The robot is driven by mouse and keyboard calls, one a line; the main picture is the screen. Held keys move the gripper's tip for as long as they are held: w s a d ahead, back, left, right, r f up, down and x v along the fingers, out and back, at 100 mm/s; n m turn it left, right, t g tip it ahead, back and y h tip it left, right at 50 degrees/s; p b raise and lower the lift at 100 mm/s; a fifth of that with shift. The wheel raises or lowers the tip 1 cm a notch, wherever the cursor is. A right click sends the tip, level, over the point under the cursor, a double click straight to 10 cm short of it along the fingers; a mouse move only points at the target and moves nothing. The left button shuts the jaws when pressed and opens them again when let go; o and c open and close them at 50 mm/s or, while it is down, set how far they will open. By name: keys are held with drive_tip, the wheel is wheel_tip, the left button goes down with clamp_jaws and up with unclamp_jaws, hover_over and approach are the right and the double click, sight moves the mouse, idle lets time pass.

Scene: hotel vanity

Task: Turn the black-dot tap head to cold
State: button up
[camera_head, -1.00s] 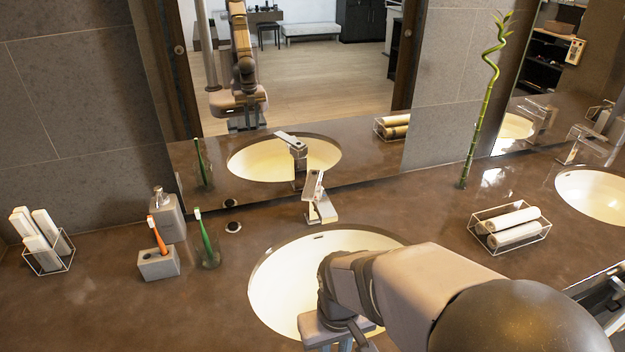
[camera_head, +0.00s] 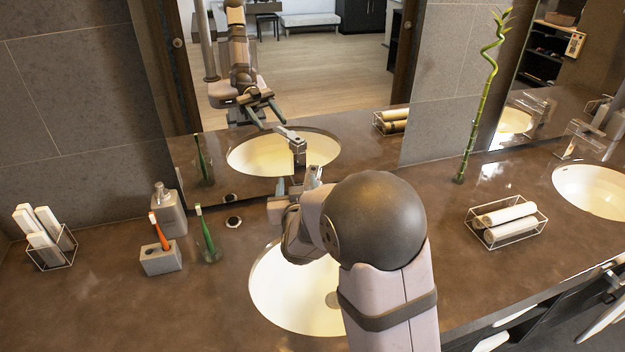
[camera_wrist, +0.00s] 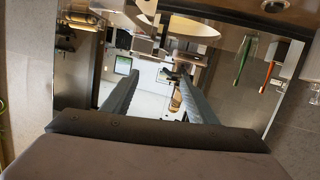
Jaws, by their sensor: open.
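The near basin's metal tap (camera_head: 314,178) stands behind the basin (camera_head: 285,300) by the mirror. My gripper and arm hide most of it, so its head's angle is unclear. My gripper (camera_head: 295,187) is beside the tap, at the basin's back edge. I cannot tell whether they touch. In the wrist view both fingers of my gripper (camera_wrist: 157,76) are apart, with nothing held between them. A round black spot with a pale rim (camera_head: 233,222) lies on the counter left of the tap. A second tap (camera_head: 585,140) stands by the right basin.
Left of the basin stand a green toothbrush in a glass (camera_head: 207,245), an orange toothbrush in a grey holder (camera_head: 160,262) and a soap dispenser (camera_head: 168,212). A wire basket of rolled towels (camera_head: 507,222) is on the right. The mirror (camera_head: 300,60) closes off the back.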

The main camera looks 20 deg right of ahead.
drive_tip(key=shift+w+d+f+m+t+h+b, duration=0.6)
drive_tip(key=shift+d+f+m+h, duration=0.2)
drive_tip(key=shift+h, duration=0.2)
drive_tip(key=f+m+h+b, duration=0.1)
drive_tip(key=d+f+m+h, duration=0.1)
drive_tip(key=f, duration=0.1)
drive_tip(key=shift+s+b, duration=0.15)
drive_tip(key=shift+b, duration=0.2)
drive_tip(key=shift+d+r, duration=0.15)
drive_tip(key=shift+d, duration=0.1)
drive_tip(key=shift+p+x, duration=1.3)
drive_tip(key=shift+x, duration=2.25)
clamp_jaws()
